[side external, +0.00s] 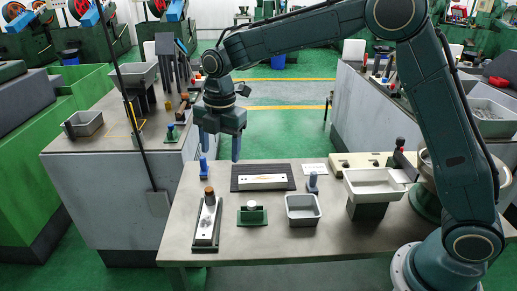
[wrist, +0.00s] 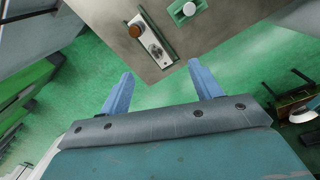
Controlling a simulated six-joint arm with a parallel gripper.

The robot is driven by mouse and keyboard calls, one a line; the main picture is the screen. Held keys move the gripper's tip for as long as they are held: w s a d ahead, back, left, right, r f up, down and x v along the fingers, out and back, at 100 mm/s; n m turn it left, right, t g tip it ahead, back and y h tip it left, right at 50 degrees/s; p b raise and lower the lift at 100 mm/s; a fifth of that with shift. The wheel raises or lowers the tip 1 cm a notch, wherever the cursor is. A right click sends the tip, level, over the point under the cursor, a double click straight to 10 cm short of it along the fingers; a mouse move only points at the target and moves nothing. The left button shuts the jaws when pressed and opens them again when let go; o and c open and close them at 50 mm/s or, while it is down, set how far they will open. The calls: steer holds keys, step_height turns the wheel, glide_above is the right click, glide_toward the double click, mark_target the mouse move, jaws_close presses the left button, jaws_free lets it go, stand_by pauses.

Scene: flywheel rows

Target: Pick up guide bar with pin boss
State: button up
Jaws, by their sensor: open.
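A pale long bar (side external: 207,222) with a brown round knob at its far end lies on a dark-edged base at the table's left front. It also shows in the wrist view (wrist: 148,38). A second pale bar (side external: 262,182) with an orange mark lies on a dark mat (side external: 284,170) behind it. I cannot tell for sure which is the guide bar with pin boss. My gripper (side external: 220,147) hangs fingers down near the table's back left corner, above table height, apart from both bars. In the wrist view its blue fingers (wrist: 160,72) are spread and empty.
A green block with a white top (side external: 252,213), a grey bin (side external: 303,209), a blue upright piece (side external: 204,168) and a small dark stamp-like piece (side external: 313,183) stand on the table (side external: 275,241). A raised pale tray (side external: 374,183) is at right. A grey bench (side external: 115,170) stands left.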

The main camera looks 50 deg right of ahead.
steer(key=w+a+f+n+g, duration=0.1)
steer(key=w+a+f+n, duration=0.2)
steer(key=f, duration=0.4)
steer(key=shift+w+a+f+n, duration=0.3)
steer(key=shift+w+n, duration=0.25)
steer(key=shift+n, duration=0.15)
steer(key=shift+f, duration=0.1)
glide_above(208, 214)
steer(key=shift+s+f, duration=0.1)
steer(key=shift+f, duration=4.1)
steer(key=shift+f, duration=2.6)
